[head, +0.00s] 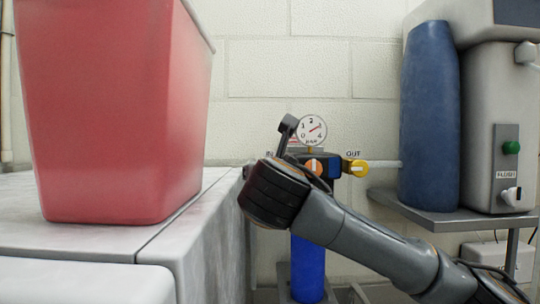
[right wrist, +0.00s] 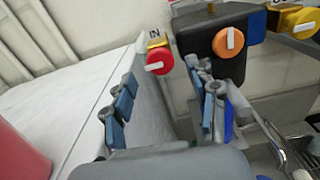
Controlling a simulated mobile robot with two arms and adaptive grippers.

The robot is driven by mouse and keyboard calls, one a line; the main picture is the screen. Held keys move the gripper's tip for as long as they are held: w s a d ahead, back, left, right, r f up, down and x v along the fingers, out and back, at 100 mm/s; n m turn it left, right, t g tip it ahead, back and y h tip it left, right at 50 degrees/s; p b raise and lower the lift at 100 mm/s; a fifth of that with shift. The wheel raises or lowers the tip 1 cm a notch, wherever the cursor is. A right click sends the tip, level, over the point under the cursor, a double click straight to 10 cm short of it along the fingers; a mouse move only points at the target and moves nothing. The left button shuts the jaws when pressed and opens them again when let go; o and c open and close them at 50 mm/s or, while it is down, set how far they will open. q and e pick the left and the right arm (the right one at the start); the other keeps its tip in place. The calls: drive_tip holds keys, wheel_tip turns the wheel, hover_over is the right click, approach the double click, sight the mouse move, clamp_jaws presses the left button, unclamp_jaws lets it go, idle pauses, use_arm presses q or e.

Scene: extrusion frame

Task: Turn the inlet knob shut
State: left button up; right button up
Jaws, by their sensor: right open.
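The inlet knob (right wrist: 160,61) is red with a white pointer mark and sits on a brass fitting below an "IN" label in the right wrist view. Its mark lies roughly sideways in that picture. My right gripper (right wrist: 165,108) is open and empty, its two blue-padded fingers spread wide. The knob lies beyond the fingertips, roughly between their lines, and nothing touches it. My left gripper is not in view.
Beside the inlet are a dark valve block with an orange knob (right wrist: 228,41), a yellow outlet knob (head: 356,168), a round gauge (head: 312,129) and a blue cylinder (head: 308,268). A red bin (head: 120,110) stands on the grey worktop (head: 75,240) at left. A blue tank (head: 428,115) stands right.

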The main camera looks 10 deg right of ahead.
drive_tip(key=w+p, duration=0.1)
drive_tip(key=w, duration=0.1)
drive_tip(key=w+d, duration=0.1)
drive_tip(key=w, duration=0.1)
drive_tip(key=shift+w+p, duration=0.15)
drive_tip(key=shift+p, duration=0.2)
drive_tip(key=shift+w, duration=0.1)
drive_tip(key=shift+c, duration=0.2)
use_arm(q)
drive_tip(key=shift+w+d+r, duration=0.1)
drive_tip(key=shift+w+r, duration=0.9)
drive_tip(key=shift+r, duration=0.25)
use_arm(e)
drive_tip(key=c, duration=1.1)
